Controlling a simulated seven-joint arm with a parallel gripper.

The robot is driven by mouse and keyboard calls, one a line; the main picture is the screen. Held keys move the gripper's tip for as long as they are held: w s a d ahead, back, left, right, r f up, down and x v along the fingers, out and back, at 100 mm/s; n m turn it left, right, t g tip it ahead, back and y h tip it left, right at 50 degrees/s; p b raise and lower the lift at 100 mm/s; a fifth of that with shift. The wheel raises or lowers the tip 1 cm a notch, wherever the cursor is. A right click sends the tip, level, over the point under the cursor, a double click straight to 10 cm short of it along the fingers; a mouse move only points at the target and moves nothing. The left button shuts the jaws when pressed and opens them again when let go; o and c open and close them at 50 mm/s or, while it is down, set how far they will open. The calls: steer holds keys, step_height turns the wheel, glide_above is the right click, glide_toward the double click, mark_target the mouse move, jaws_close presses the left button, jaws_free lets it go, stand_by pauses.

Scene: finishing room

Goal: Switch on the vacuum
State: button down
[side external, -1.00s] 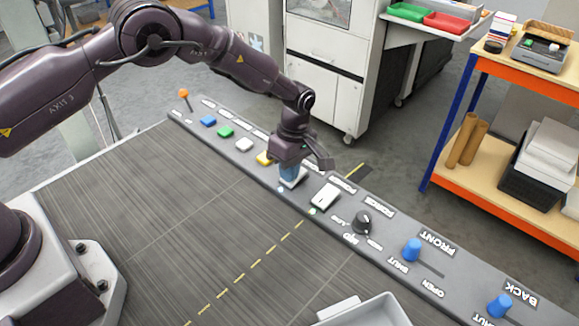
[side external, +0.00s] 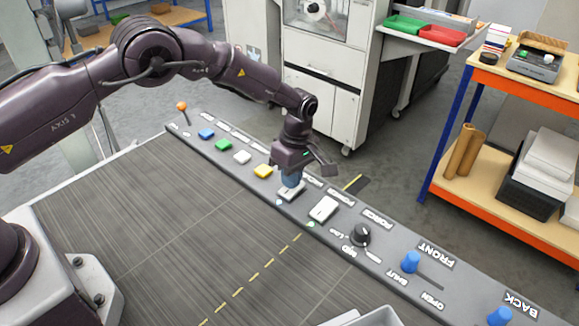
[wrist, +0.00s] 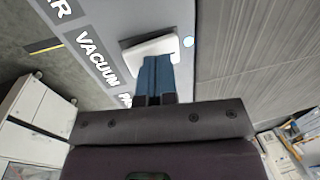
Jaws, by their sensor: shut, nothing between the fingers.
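The vacuum switch (side external: 291,192) is a white rocker on the long grey control panel (side external: 225,178). In the wrist view the white switch (wrist: 148,47) lies beside the word VACUUM (wrist: 98,58). My gripper (side external: 291,181) points down over it with blue fingers. In the wrist view my gripper (wrist: 157,75) has its fingers together, empty, with the tips at the switch's edge and seemingly touching it. A small pale blue light (wrist: 188,42) beside the switch looks lit. The rocker's tilt is partly hidden by the fingers.
Another white rocker (side external: 323,208) with a green light (side external: 311,224) sits just right. Beyond it are a black dial (side external: 361,235) and a blue slider knob (side external: 410,262). Coloured buttons, including a yellow one (side external: 263,171), stand to the left.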

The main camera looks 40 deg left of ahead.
mark_target(285, 193)
step_height(285, 193, up, 14)
steer(key=s, duration=0.2)
steer(key=shift+f, duration=0.2)
steer(key=s+a+r+m+t, duration=0.3)
steer(key=s+r+m, duration=0.6)
steer(key=s, duration=0.5)
steer(key=s+a+r+m+t, duration=0.4)
steer(key=s+r+m, duration=0.5)
steer(key=s, duration=0.5)
steer(key=shift+s+a+r, duration=0.15)
steer(key=shift+s+a, duration=0.2)
steer(key=shift+a, duration=0.9)
